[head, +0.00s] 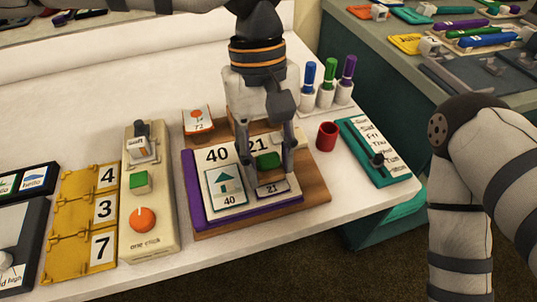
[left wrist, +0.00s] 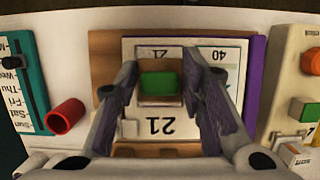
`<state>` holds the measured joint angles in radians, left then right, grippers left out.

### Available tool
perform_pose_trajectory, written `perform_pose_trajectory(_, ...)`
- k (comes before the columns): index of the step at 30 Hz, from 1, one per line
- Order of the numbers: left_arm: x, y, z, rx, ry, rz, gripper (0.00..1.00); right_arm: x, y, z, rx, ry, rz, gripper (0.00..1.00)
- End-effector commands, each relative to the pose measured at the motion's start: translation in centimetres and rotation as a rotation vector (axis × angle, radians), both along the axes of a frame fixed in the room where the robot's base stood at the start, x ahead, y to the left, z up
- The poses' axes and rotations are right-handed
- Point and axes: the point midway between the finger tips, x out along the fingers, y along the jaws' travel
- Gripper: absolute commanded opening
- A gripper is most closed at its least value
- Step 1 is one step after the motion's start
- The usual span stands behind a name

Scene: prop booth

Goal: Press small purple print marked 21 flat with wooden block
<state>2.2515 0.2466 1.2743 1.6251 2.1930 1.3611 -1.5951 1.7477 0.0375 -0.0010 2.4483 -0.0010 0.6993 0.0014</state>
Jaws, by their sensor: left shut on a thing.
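The wooden block has a green face and shows in the head view (head: 267,160) and the left wrist view (left wrist: 158,84). My left gripper (head: 262,168) is shut on it over the white sheet, pointing down; its fingers flank the block in the left wrist view (left wrist: 160,95). The small purple-edged print marked 21 (head: 272,188) lies just in front of the block in the head view; it also shows past the block in the left wrist view (left wrist: 158,53). I cannot tell whether the block touches the sheet. My right gripper is out of the picture.
The sheet lies on a purple-edged board (head: 197,192) on a wooden base (head: 314,185). A larger print marked 40 (head: 226,188) lies left of the small one. A red cup (head: 327,136) and a teal day board (head: 373,152) stand right; a cream button panel (head: 150,190) stands left.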

Motion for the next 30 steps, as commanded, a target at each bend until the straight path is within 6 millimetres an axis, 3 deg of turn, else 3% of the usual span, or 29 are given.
perform_pose_trajectory(30, 0.2, 0.0, -1.1, 0.0, 0.0, 0.0, 0.14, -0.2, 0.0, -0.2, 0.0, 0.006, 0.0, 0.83)
